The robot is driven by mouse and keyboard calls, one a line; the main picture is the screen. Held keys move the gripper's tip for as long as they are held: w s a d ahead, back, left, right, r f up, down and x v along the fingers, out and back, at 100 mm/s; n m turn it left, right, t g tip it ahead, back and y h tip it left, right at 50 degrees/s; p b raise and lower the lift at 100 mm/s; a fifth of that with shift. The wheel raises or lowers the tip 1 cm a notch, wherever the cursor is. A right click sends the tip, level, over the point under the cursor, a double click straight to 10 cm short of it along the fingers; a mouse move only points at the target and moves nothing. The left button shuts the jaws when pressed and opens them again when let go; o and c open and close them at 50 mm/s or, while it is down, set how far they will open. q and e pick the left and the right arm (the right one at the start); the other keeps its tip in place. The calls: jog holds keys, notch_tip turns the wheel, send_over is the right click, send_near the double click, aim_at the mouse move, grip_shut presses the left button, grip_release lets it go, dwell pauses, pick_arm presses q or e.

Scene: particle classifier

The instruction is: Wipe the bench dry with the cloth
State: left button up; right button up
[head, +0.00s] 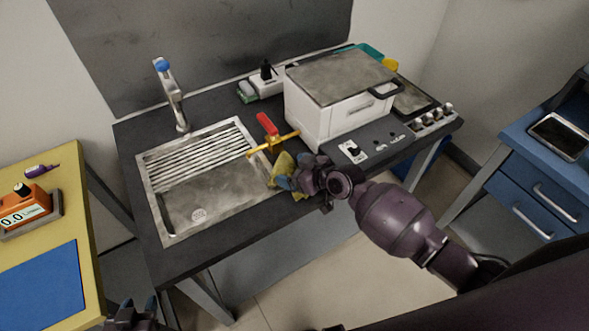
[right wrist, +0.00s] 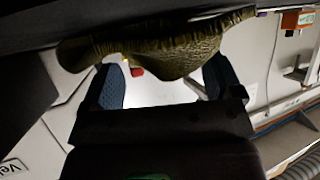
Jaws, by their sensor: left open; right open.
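The yellow cloth (head: 284,163) is bunched at the right edge of the sink on the dark bench (head: 240,228). My right gripper (head: 291,180) is open right at the cloth and covers part of it. In the right wrist view the cloth (right wrist: 170,48) lies across the fingertips of my right gripper (right wrist: 165,85), with both blue finger pads apart. Whether they touch the cloth I cannot tell. My left gripper (head: 130,312) is open and empty at the bottom left, away from the bench. No water is clearly visible on the bench.
The metal sink (head: 216,200) with its tap (head: 172,95) fills the bench's left part. A yellow valve pipe with a red handle (head: 267,124) and a white machine (head: 325,115) stand close to the cloth. A yellow table (head: 84,205) is at left, blue drawers (head: 530,180) at right.

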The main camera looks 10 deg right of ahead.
jog(key=shift+f, duration=0.15)
jog(key=shift+f+b, duration=0.75)
jog(key=shift+f, duration=0.15)
jog(key=shift+r, duration=0.1)
jog(key=shift+c, duration=0.6)
jog(key=c, duration=1.5)
grip_shut()
jog(key=shift+r, duration=0.1)
